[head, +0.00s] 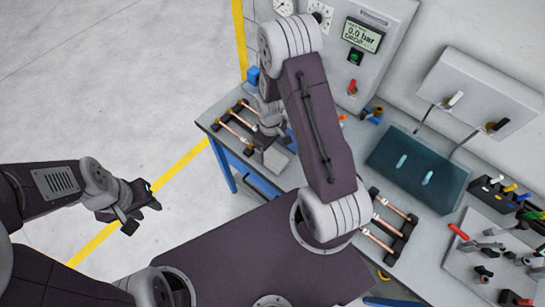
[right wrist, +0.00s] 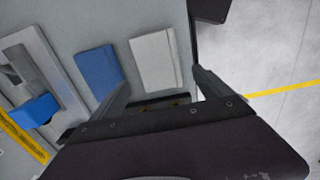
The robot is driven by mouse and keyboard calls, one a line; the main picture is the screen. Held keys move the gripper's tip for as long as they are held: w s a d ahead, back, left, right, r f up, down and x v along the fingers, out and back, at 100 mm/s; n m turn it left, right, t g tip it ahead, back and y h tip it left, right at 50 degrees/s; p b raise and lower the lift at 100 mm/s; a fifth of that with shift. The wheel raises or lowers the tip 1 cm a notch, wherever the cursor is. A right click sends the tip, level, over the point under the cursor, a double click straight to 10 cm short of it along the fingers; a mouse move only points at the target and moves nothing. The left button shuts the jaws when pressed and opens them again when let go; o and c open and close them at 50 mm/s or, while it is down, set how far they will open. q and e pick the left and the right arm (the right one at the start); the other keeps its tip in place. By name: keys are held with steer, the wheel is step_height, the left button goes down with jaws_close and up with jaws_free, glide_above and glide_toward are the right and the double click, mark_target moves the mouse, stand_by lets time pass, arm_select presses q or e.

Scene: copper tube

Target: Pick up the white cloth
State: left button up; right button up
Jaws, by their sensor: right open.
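The white cloth (right wrist: 153,60) lies flat and folded on the grey bench top in the right wrist view. My right gripper (right wrist: 163,92) is open and empty; its two fingers stand apart, with the cloth ahead of and between their tips. In the head view my right gripper (head: 268,132) is over the left end of the bench, partly hidden by its own arm.
A blue folded cloth (right wrist: 100,70) lies just left of the white one. Racks with copper tubes (head: 236,126) (head: 389,226) stand on the bench. A teal mat (head: 418,172) and a tool board (head: 492,262) lie further right. A gauge panel (head: 355,40) stands behind.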

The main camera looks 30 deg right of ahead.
mark_target(273, 158)
steer(key=f, duration=0.1)
steer(key=f+p, duration=0.1)
steer(key=f, duration=0.1)
steer(key=s+f+p, duration=0.1)
steer(key=shift+d+f, duration=0.3)
steer(key=shift+d, duration=0.05)
steer(key=shift+w+f, duration=0.2)
steer(key=shift+f, duration=0.15)
steer(key=shift+s+r, duration=0.1)
steer(key=c, duration=1.4)
